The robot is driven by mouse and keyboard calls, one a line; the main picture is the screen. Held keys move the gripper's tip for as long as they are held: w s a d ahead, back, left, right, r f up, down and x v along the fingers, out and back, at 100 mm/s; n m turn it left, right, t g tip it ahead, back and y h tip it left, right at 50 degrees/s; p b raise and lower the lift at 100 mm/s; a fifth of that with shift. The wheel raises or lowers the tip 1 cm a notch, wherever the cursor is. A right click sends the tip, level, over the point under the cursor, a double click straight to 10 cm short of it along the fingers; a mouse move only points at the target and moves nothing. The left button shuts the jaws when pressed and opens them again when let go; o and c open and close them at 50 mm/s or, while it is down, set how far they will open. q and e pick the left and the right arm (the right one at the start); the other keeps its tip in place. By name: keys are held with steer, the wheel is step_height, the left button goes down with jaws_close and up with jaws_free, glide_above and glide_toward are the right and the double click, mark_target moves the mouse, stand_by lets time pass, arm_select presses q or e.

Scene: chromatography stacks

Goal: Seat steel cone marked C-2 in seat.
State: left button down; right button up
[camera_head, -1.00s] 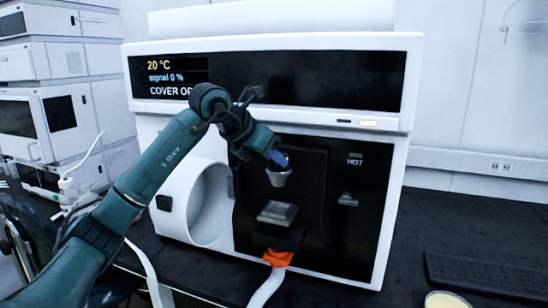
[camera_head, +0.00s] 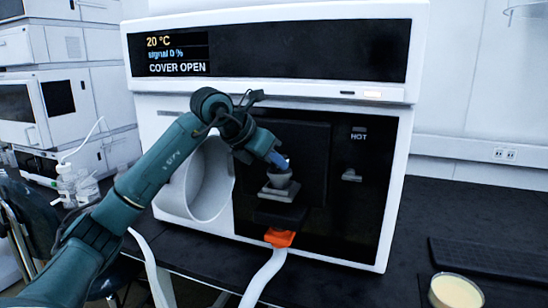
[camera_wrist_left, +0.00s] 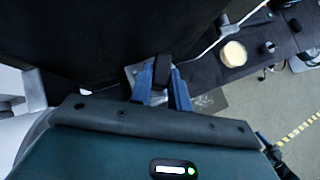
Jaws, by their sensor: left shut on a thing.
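A small grey steel cone (camera_head: 280,178) is in the fingers of my left gripper (camera_head: 279,160), in front of the instrument's dark bay. Its C-2 mark cannot be read. The cone is directly over the grey square seat (camera_head: 277,194), and in the head view its lower end meets the seat's top; I cannot tell whether it touches. In the left wrist view the blue fingers of the left gripper (camera_wrist_left: 161,84) stand either side of a dark piece, and the cone is mostly hidden there. My right gripper is in neither view.
The white instrument (camera_head: 400,170) reads COVER OPEN, with its round cover (camera_head: 207,182) swung out to the left. An orange clip (camera_head: 280,237) and white hose are below the seat.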

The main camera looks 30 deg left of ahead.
arm_select(q)
steer(key=shift+f, duration=0.3)
stand_by(0.5)
steer(key=c, duration=1.3)
jaws_free()
steer(key=shift+o, duration=0.2)
steer(key=v, duration=1.3)
steer(key=shift+s, duration=0.15)
steer(key=shift+r, duration=0.2)
